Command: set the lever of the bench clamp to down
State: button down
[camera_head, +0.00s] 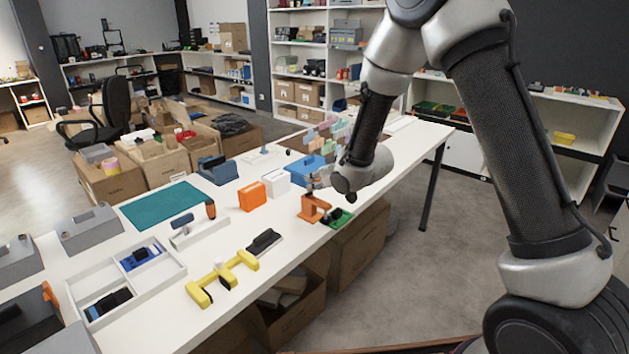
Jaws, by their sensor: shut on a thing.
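The bench clamp appears to be the small orange fixture (313,211) near the right edge of the white table. My gripper (316,184) is directly above it, pointing down to the left, with its fingers at the top of the fixture. It is shut on a small part there, which looks like the clamp's lever. The fingers and my wrist cover most of that part, so the lever's exact angle cannot be told.
A green piece (340,217) sits right beside the clamp. An orange block (252,196), white box (276,181) and blue bin (305,169) stand close behind. A yellow fixture (222,277) and black-topped block (264,241) lie nearer the front. The teal mat (161,205) is bare.

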jog(key=shift+s+d+f, duration=0.15)
jog(key=shift+s+f, duration=0.05)
dwell(0.4)
jog(key=c, duration=1.3)
grip_release()
jog(key=shift+r, duration=0.1)
jog(key=v, duration=1.2)
jog(key=shift+d+f, duration=0.1)
jog(key=shift+f, duration=0.2)
